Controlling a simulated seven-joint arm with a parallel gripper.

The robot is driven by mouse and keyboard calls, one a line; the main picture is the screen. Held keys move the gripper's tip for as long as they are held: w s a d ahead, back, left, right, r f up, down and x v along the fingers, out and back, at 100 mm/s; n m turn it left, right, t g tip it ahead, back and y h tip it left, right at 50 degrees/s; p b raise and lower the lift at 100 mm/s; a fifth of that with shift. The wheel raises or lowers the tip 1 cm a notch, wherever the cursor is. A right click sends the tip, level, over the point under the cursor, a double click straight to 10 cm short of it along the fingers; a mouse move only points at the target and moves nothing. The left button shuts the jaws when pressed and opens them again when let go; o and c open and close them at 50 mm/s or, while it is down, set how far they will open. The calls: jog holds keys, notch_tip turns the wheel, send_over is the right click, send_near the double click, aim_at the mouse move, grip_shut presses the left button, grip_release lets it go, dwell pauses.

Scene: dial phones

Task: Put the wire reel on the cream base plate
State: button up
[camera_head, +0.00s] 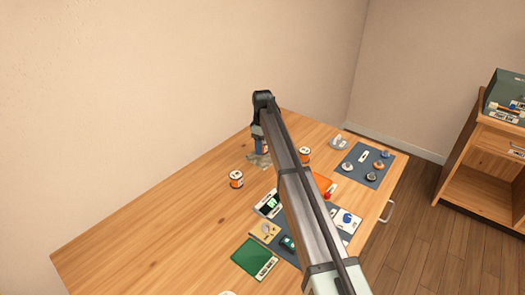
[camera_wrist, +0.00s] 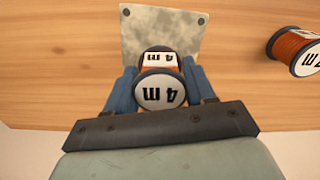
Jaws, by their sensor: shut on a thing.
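My gripper (camera_wrist: 155,92) has blue fingers, shut on a wire reel (camera_wrist: 161,92) with a white "4 m" face and dark rim. Contact with the plate cannot be told. In the head view my gripper (camera_head: 259,145) is over the plate (camera_head: 254,161), partly hidden by my arm.
In the head view, reels (camera_head: 236,180) and (camera_head: 304,155) flank my arm. A dark mat (camera_head: 357,174) with small parts and a green board (camera_head: 252,256) are on the table. The left table area is clear.

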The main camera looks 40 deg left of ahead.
jog(key=shift+f, duration=1.3)
jog(key=shift+f, duration=0.15)
jog(key=o, duration=1.1)
notch_tip(320, 180, up, 12)
jog(key=shift+r, duration=0.15)
